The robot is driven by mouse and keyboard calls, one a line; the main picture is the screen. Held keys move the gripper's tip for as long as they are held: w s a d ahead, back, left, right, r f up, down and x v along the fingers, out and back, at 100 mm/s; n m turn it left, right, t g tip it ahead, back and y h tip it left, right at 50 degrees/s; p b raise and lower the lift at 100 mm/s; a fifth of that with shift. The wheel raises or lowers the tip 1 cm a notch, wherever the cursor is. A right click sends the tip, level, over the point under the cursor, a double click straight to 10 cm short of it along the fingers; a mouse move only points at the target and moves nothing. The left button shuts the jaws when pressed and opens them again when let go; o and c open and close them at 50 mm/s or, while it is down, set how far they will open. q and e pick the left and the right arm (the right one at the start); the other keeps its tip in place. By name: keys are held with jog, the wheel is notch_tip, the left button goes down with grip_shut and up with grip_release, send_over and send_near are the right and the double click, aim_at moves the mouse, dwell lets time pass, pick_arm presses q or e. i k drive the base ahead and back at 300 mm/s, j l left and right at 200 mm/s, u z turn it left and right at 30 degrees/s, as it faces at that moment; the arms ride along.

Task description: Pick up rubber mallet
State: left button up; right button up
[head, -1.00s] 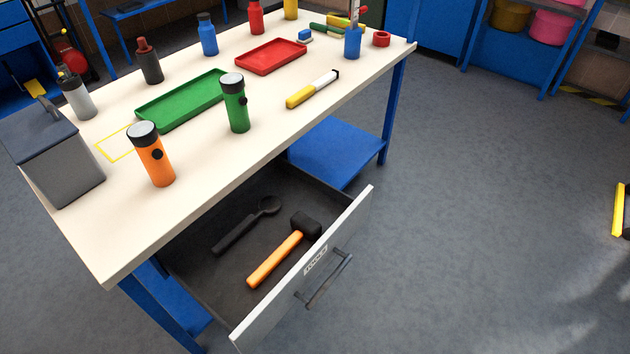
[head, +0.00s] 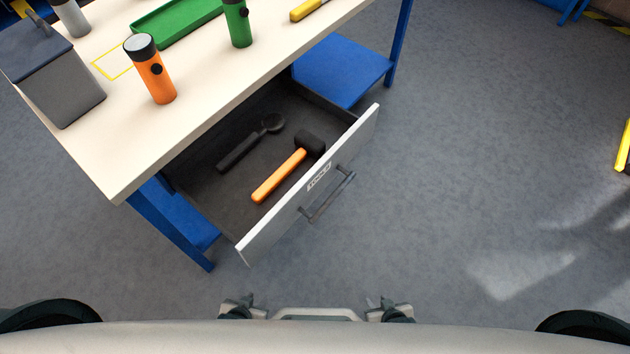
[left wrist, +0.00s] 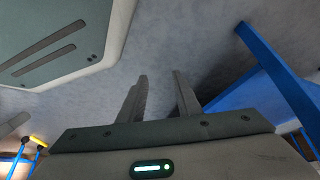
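The rubber mallet (head: 283,173) has an orange handle and a black head. It lies in the open drawer (head: 205,196) under the table, with its head towards the far right near the drawer front. My left gripper (head: 240,303) shows small at the bottom of the head view, well below the drawer and apart from the mallet. In the left wrist view its two fingers (left wrist: 160,95) are apart with nothing between them. My right gripper (head: 380,304) is at the bottom, further right, away from the mallet; its fingers are too small to read.
A black spoon-like tool (head: 250,143) lies beside the mallet in the drawer. The drawer front (head: 310,190) has a dark handle (head: 330,195). The tabletop (head: 205,95) overhangs the drawer's back part. A blue table leg (head: 172,222) stands left of the drawer.

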aim_at(306, 143)
jog(key=i+l+u, duration=0.1)
jog(key=l+u, duration=0.65)
jog(key=l, duration=0.2)
jog(key=l+u, duration=0.4)
jog(key=k+l, duration=0.05)
jog(key=l, duration=0.05)
